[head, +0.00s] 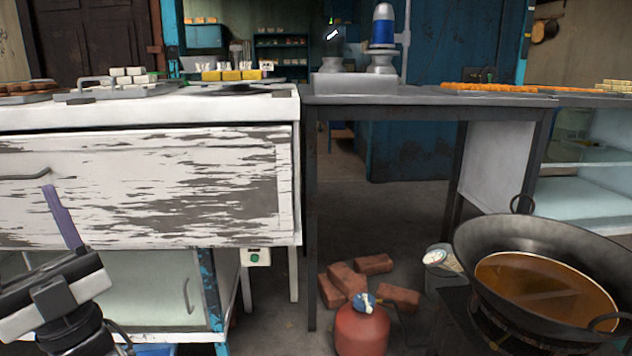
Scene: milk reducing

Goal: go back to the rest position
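My gripper (66,222) is at the lower left of the head view, in front of the worn white cabinet (150,185). A purple-grey finger points up and to the left from the dark gripper body. The second finger cannot be made out, so I cannot tell whether the gripper is open or shut. Nothing is visibly held. My arm below it is partly cut off by the picture's lower edge.
A wide dark pan (480,240) of brown liquid stands at the lower right. A red gas cylinder (362,330) and several bricks (374,264) are on the floor. A grey table (430,98) holds a blue-and-silver grinder (382,40). Floor under the table is partly clear.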

